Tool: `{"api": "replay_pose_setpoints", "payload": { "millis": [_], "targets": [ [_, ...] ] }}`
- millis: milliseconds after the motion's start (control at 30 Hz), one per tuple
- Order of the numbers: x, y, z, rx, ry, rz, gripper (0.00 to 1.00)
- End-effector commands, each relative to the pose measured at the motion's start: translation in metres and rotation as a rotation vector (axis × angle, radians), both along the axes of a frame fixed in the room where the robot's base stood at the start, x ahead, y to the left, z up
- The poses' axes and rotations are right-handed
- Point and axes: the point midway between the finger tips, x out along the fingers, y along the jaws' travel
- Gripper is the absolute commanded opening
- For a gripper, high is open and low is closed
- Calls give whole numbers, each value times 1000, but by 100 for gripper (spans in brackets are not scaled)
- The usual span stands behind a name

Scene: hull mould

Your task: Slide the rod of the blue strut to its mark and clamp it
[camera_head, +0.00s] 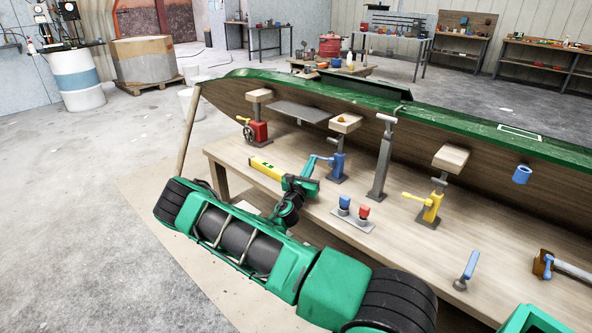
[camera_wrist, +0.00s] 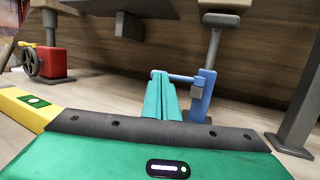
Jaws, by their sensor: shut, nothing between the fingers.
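The blue strut (camera_head: 338,167) stands on the bench under the hull, with a wooden pad (camera_head: 346,123) on top. In the wrist view its blue body (camera_wrist: 202,98) holds an upright grey rod (camera_wrist: 213,50). Its blue lever (camera_wrist: 182,78) sticks out to the left. My gripper (camera_head: 307,183) is at the left of the strut; in the wrist view its green fingers (camera_wrist: 162,95) are together and empty, their tips by the lever's outer end. I cannot tell whether they touch it. No mark on the rod can be made out.
A red strut (camera_head: 257,131) stands to the left and a yellow strut (camera_head: 431,207) to the right. A grey post (camera_head: 382,160) is just right of the blue strut. A yellow level (camera_head: 266,168) and a two-button box (camera_head: 353,214) lie near my arm. The hull (camera_head: 300,85) overhangs the bench.

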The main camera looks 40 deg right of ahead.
Motion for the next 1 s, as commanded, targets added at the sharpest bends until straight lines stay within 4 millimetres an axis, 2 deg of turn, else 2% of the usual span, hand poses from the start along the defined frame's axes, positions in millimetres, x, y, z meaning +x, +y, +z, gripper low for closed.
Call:
{"api": "replay_pose_setpoints", "payload": {
  "millis": [133,567,800,1000],
  "targets": [
    [6,-5,0,1,1,-3,0],
    [3,-2,-2,0,2,-5,0],
    [-11,23,-11,0,5,-14,0],
    [-30,60,-18,-1,5,-14,0]
  ]
}}
